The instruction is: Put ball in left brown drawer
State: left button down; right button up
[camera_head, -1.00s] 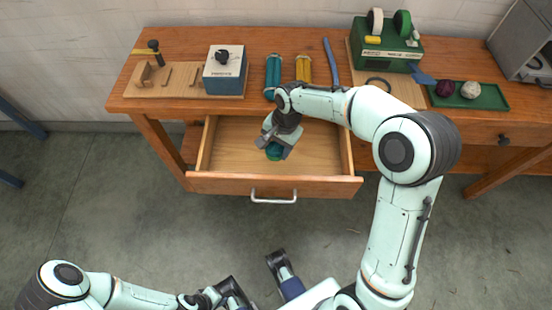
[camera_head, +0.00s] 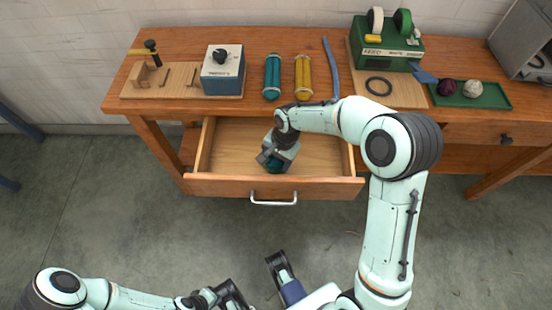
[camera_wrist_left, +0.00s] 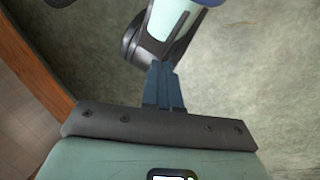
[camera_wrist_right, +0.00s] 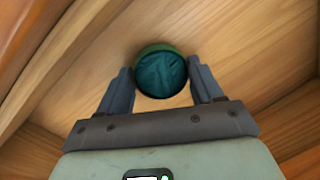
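The left brown drawer (camera_head: 235,140) is pulled open below the bench top, its silver handle facing front. A dark teal and green ball (camera_head: 274,166) is inside its outline, low near the front panel. My right gripper (camera_head: 270,160) reaches down over it. In the right wrist view, the ball (camera_wrist_right: 162,74) sits between the spread fingers, with a small gap showing on each side. I cannot tell whether it touches the drawer floor. My left gripper (camera_wrist_left: 165,85) is empty with its fingers together, low over the floor away from the drawer.
On the bench stand a blue-and-white box (camera_head: 222,75), teal (camera_head: 272,77) and yellow (camera_head: 303,77) skeins, a blue strip (camera_head: 331,66), a green winder (camera_head: 388,48) and a green tray (camera_head: 490,98) holding dark and pale balls. The drawer's left side is clear.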

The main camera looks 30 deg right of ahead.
jog(key=shift+o, duration=0.9)
jog(key=shift+r, duration=0.1)
jog(key=shift+r, duration=0.25)
pick_arm(q)
jog(key=shift+g, duration=0.5)
jog(key=shift+s+d+r+p, duration=0.25)
jog(key=shift+s+r+p, duration=0.45)
jog(key=shift+s+r, duration=0.1)
jog(key=shift+s+d+r+p, duration=0.25)
jog(key=shift+s+r+p, duration=0.4)
jog(key=shift+r+p, duration=0.1)
pick_arm(e)
notch_tip(320, 180, up, 12)
jog(key=d, duration=0.2)
jog(key=shift+s+f, duration=0.25)
jog(key=shift+s, duration=0.2)
pick_arm(q)
jog(key=shift+r, duration=0.1)
pick_arm(e)
jog(key=shift+r, duration=0.1)
